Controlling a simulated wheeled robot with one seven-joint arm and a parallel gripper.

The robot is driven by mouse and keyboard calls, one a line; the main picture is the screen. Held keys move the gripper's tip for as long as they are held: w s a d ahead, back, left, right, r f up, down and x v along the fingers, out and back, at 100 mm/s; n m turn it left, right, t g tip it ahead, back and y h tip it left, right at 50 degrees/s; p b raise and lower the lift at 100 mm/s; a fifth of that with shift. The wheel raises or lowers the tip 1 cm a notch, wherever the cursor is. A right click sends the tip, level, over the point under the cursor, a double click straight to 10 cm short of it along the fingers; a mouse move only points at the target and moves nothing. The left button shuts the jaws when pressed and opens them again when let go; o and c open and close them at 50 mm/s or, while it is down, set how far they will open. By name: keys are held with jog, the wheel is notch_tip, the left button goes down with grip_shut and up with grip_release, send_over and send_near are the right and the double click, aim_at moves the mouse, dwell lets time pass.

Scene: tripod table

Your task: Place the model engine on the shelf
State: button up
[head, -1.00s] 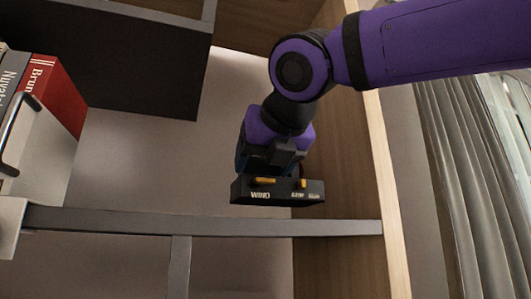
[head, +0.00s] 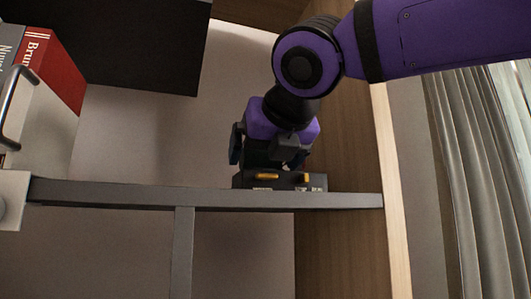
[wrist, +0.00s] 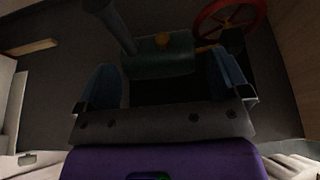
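The model engine (head: 284,181) has a dark base that shows just above the front edge of the grey shelf (head: 120,194), at its right end. The edge hides the bottom of the base, which appears to rest on the board. In the wrist view the engine shows a dark green body (wrist: 160,58), a chimney (wrist: 108,22) and a red flywheel (wrist: 228,18). My gripper (head: 268,160) is right above and behind the base. Its two blue fingers stand wide apart in the wrist view (wrist: 165,88), with a gap beside the green body.
Red and grey books (head: 52,68) stand at the left beside a white box-like thing with a handle. A wooden side panel (head: 345,150) is close to the right of my gripper. A black panel (head: 120,45) hangs above. The shelf's middle looks clear.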

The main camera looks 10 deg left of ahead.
jog(key=v, duration=1.2)
dwell(1.8)
